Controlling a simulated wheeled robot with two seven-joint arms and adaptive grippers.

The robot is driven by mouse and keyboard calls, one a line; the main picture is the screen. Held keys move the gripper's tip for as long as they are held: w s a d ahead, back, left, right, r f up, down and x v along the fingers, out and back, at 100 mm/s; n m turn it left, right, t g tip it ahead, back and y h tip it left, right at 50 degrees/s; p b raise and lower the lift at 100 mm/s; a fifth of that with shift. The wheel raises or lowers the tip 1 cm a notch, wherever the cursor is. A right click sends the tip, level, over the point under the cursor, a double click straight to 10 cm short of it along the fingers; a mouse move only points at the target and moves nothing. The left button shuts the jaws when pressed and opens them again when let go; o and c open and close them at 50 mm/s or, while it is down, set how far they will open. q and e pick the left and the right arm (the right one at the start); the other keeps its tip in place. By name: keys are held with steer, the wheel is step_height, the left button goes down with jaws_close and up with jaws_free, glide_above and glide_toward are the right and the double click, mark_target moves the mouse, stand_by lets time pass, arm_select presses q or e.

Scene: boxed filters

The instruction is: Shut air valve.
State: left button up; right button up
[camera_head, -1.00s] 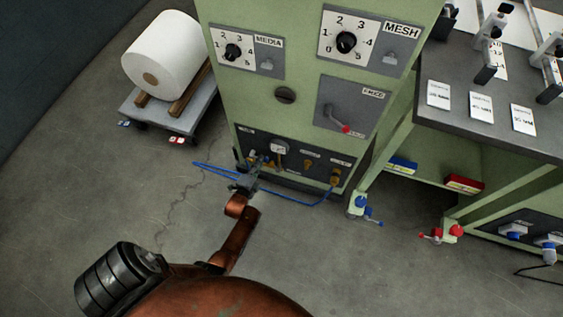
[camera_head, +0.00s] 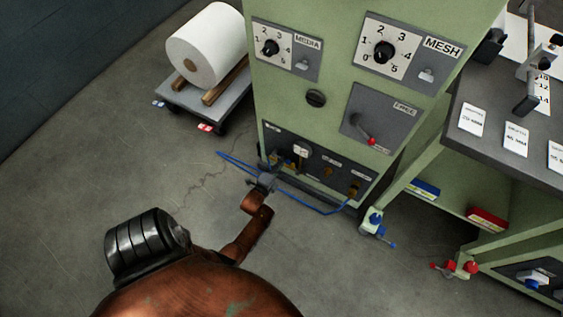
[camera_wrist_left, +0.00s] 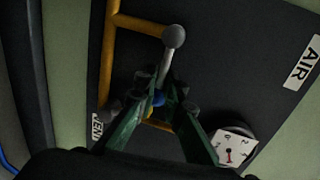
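In the head view my left gripper (camera_head: 267,179) is at the lower left of the green machine's dark panel (camera_head: 317,165) and hides part of the valve. My right gripper is not in view.
A round gauge (camera_wrist_left: 233,146) is right of the fingers. A blue hose (camera_head: 310,204) loops in front of the panel. A cart (camera_head: 205,102) with a white roll (camera_head: 206,44) stands left of the machine; a grey-topped bench (camera_head: 500,150) stands right.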

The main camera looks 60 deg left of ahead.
arm_select(q)
steer(key=o, duration=0.5)
steer(key=shift+w+d, duration=0.55)
steer(key=shift+d, duration=0.15)
steer(key=shift+c, duration=0.2)
steer(key=shift+o, duration=0.4)
steer(key=shift+s+a, duration=0.3)
steer(key=shift+a, duration=0.1)
step_height(320, 180, up, 10)
steer(key=shift+w+d, duration=0.1)
